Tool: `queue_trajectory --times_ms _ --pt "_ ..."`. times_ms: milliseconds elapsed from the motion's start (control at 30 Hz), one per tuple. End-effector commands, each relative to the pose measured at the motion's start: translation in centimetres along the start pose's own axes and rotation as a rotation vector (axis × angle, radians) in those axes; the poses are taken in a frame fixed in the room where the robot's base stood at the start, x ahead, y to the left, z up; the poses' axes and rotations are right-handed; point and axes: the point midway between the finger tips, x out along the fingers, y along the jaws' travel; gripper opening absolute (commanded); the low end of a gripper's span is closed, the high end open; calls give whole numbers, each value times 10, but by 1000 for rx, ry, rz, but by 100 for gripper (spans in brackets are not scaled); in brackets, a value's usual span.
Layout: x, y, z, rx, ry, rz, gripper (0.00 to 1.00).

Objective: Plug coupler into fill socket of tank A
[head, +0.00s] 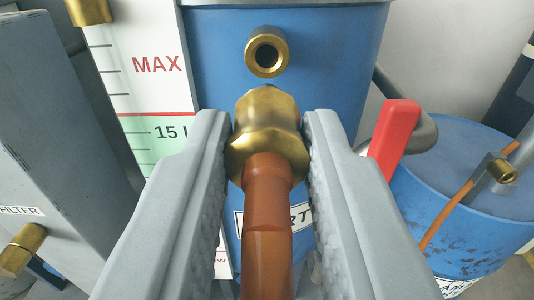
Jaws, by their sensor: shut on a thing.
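My gripper (266,135) is shut on the coupler (268,130), a brass fitting on a reddish-brown hose or handle (267,215) that runs back between the grey fingers. The coupler points away from me. A brass socket (267,52) with a dark round opening sticks out of the blue tank (345,60). In the picture it lies just above the coupler's tip. A small gap shows between them, so they look apart. The tank's label is mostly hidden behind the coupler and fingers, so I cannot read which tank it is.
A white level scale (150,85) marked MAX and 15 stands left of the socket. A red lever (394,135) and grey pipe (425,135) are close on the right. A blue drum (460,200) stands lower right. A grey filter box (60,120) with a brass fitting (20,250) is at left.

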Motion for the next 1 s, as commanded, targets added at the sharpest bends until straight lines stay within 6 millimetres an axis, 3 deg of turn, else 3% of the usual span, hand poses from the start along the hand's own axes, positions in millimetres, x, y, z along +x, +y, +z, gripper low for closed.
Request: queue_trajectory --times_ms 500,1000 --pt "38 0 0 0 1 0 0" --pt "44 0 0 0 0 0 0"
